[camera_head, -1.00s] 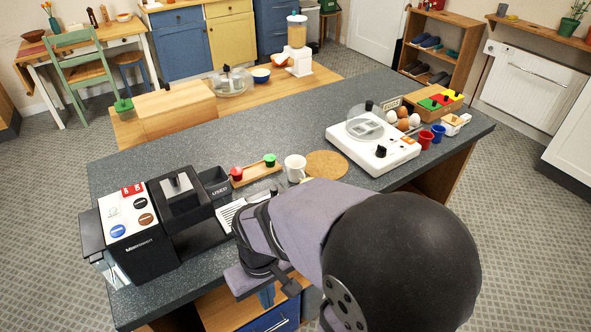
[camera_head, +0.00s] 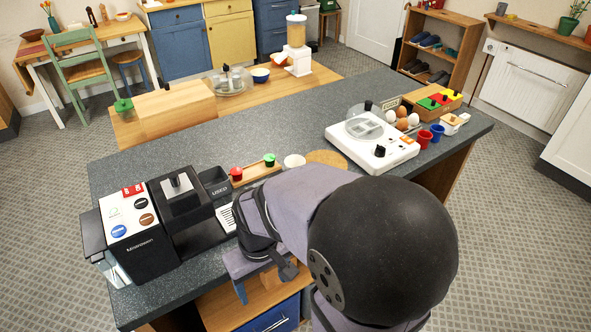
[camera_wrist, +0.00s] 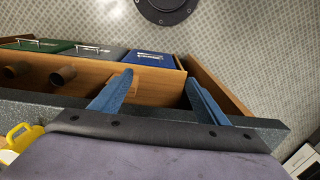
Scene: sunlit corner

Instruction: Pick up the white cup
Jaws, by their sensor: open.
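The white cup (camera_head: 294,161) stands on the dark grey counter (camera_head: 290,122), left of a round cork mat. Only its top shows in the head view; my arm hides the rest. I cannot make it out in the wrist view. My gripper (camera_wrist: 157,92) is open, its two blue fingers apart with nothing between them. In the head view it is mostly hidden behind my wrist, at the counter's front edge, nearer the camera than the cup and left of it. Gripper and cup are apart.
A coffee machine (camera_head: 145,230) stands left, beside a wooden rack (camera_head: 258,171) with red and green knobs. The cork mat (camera_head: 327,158) is partly covered by my arm. A white egg cooker (camera_head: 385,153), red cup (camera_head: 424,139) and blue cup (camera_head: 437,132) stand right.

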